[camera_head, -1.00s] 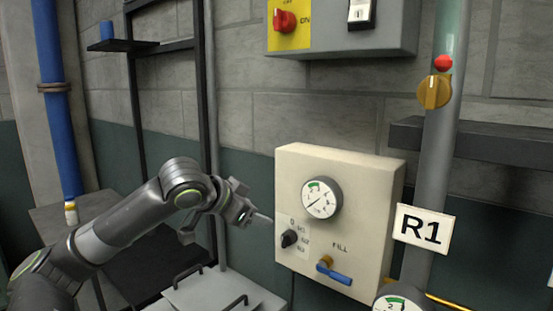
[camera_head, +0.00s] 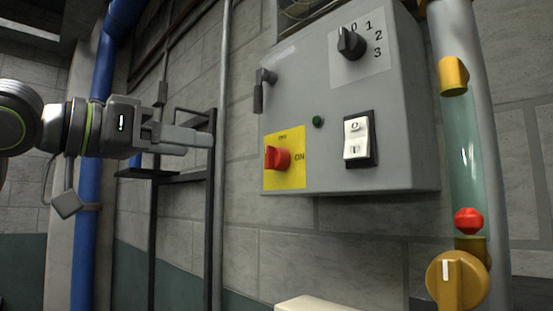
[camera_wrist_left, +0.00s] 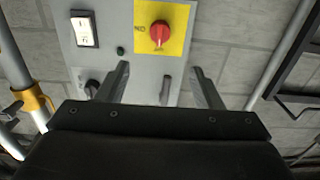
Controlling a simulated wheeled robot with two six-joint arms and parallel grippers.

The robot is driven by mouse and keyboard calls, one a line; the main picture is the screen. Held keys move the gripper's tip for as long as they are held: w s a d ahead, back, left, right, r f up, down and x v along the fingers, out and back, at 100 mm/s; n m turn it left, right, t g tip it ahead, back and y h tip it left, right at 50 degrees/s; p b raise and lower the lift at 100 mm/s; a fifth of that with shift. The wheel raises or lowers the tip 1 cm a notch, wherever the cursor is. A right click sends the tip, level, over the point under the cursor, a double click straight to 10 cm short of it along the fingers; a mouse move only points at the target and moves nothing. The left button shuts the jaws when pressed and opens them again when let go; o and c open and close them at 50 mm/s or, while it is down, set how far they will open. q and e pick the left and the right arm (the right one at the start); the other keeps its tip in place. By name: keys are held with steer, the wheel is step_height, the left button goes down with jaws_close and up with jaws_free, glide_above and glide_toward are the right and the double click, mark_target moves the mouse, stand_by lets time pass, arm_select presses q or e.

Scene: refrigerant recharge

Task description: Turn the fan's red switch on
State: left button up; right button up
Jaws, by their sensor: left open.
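The red switch (camera_head: 277,158) is a rotary knob on a yellow plate (camera_head: 297,172) at the lower left of a grey control box (camera_head: 300,85) on the wall. "ON" is printed to the right of the knob. My left gripper (camera_head: 203,139) is left of the box, level with the plate and apart from it. In the left wrist view the gripper (camera_wrist_left: 158,85) is open and empty. The red switch (camera_wrist_left: 160,33) shows beyond the fingers there, upside down. My right gripper is in neither view.
The box also bears a white rocker switch (camera_head: 358,138), a green lamp (camera_head: 318,121), a black numbered dial (camera_head: 350,43) and a black handle (camera_head: 262,90). A pipe with yellow valves (camera_head: 458,280) stands at right. A dark shelf frame (camera_head: 181,178) is behind my left gripper.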

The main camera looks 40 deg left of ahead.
arm_select(q)
steer(key=w+p, duration=0.1)
steer(key=w, duration=0.1)
steer(key=p, duration=0.3)
glide_toward(266, 157)
steer(key=w, duration=0.3)
steer(key=w+p, duration=0.1)
steer(key=w, duration=0.1)
steer(key=shift+w+d+r+p, duration=0.25)
steer(key=shift+w+d+p, duration=0.05)
steer(key=shift+w+p, duration=0.1)
steer(key=w+p, duration=0.2)
steer(key=shift+w+d, duration=0.1)
steer(key=shift+w, duration=0.25)
steer(key=shift+w+f+p, duration=0.2)
steer(key=shift+w+p, duration=0.5)
steer(key=shift+w, duration=0.05)
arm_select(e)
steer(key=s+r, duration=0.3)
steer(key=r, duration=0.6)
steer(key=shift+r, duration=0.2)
arm_select(q)
steer(key=c, duration=1)
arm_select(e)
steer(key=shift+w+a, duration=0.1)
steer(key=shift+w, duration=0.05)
